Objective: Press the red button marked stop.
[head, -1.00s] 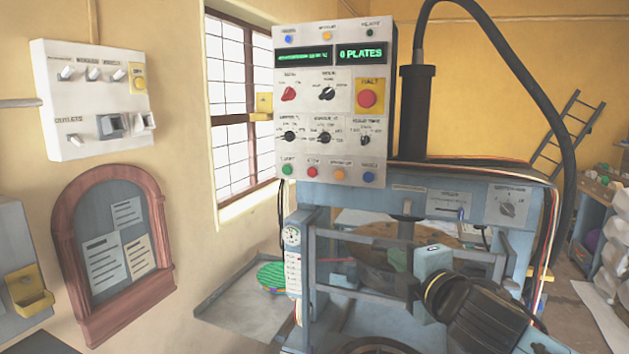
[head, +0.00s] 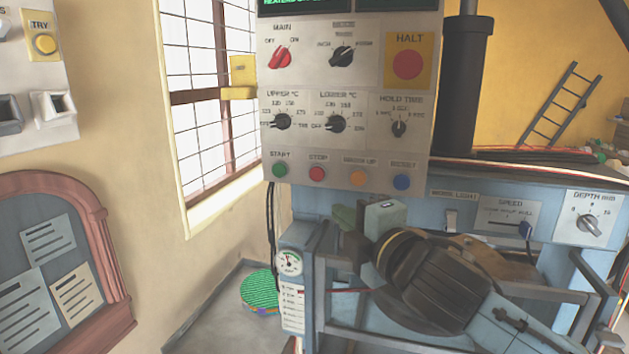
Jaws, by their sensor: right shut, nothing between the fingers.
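The red stop button (head: 317,174) sits in the bottom row of the white control panel (head: 300,75), under the label STOP. The green start button (head: 279,170) is to its left, and the orange warm-up button (head: 359,178) and blue reset button (head: 401,182) are to its right. My right gripper (head: 350,216) is shut and empty, below the panel's lower edge and a little to the right of the stop button, apart from it. Its fingers point left and up. My left gripper is not in view.
A large red HALT button (head: 407,65) on a yellow plate is higher on the panel. The blue press frame (head: 465,205) lies behind and below my right arm. A dial gauge (head: 289,262) stands at the frame's left post. A window (head: 205,100) is left of the panel.

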